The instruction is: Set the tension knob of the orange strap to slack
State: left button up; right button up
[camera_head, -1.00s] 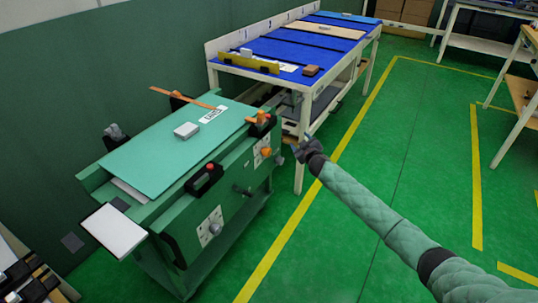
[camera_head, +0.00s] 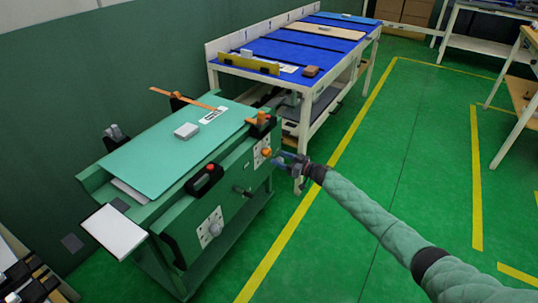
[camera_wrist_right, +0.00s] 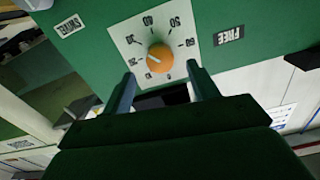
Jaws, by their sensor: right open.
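The orange tension knob (camera_head: 266,152) sits on a white dial plate on the front of the green bench. In the right wrist view the knob (camera_wrist_right: 160,57) has a white pointer line toward the dial's left side, and numbers ring it on the plate (camera_wrist_right: 126,41). My right gripper (camera_head: 277,157) is open just in front of the knob. In the wrist view its two fingers (camera_wrist_right: 160,92) point at the dial, one on each side below the knob, apart from it. The orange strap (camera_head: 185,98) lies across the bench's far end. My left gripper is out of view.
The green bench (camera_head: 150,157) also carries a grey block (camera_head: 187,131), a red button (camera_head: 210,167) and a second dial plate (camera_head: 209,228). A blue-topped table (camera_head: 300,52) stands behind.

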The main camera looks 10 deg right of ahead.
aim_at(270, 154)
jog(key=shift+x, duration=3.15)
jog(key=c, duration=1)
